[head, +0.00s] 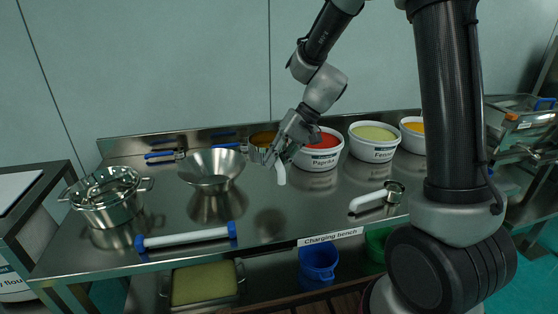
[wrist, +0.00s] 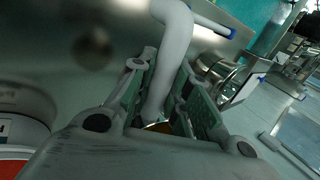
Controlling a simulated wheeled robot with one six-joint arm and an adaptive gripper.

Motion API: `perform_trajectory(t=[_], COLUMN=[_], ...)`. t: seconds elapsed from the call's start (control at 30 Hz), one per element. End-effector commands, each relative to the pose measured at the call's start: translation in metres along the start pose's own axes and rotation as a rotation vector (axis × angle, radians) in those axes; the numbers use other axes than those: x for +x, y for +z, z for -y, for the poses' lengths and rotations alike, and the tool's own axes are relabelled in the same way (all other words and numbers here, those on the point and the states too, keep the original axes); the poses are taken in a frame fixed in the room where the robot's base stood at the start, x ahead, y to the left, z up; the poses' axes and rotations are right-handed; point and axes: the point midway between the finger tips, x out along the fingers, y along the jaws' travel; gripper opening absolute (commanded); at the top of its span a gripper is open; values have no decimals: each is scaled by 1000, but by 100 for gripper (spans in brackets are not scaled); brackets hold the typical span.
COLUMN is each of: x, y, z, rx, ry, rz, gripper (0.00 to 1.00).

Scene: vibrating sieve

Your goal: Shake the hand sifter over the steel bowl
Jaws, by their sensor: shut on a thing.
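The wide steel bowl (head: 211,168) stands on the steel bench, left of centre in the head view. My gripper (head: 284,150) is to its right, raised above the bench. It is shut on the white handle (head: 280,174) of the hand sifter. In the wrist view the pale handle (wrist: 170,60) runs between the two fingers (wrist: 166,95). A round metal part with orange-brown contents (head: 263,138) shows just behind the gripper, apparently the sifter's head; the gripper partly hides it. I cannot tell how full it is.
Tubs of paprika (head: 320,158) and other powders line the back right. A white-handled scoop (head: 376,198) lies at front right. The bench middle is clear.

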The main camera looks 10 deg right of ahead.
Motion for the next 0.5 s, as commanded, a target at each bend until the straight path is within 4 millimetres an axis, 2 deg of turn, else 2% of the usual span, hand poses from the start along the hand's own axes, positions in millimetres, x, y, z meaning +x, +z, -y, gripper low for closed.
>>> perform_trajectory(t=[0.5], x=[6], y=[-5], z=[10], rx=[-1], ry=[0], rz=[0], gripper=[0])
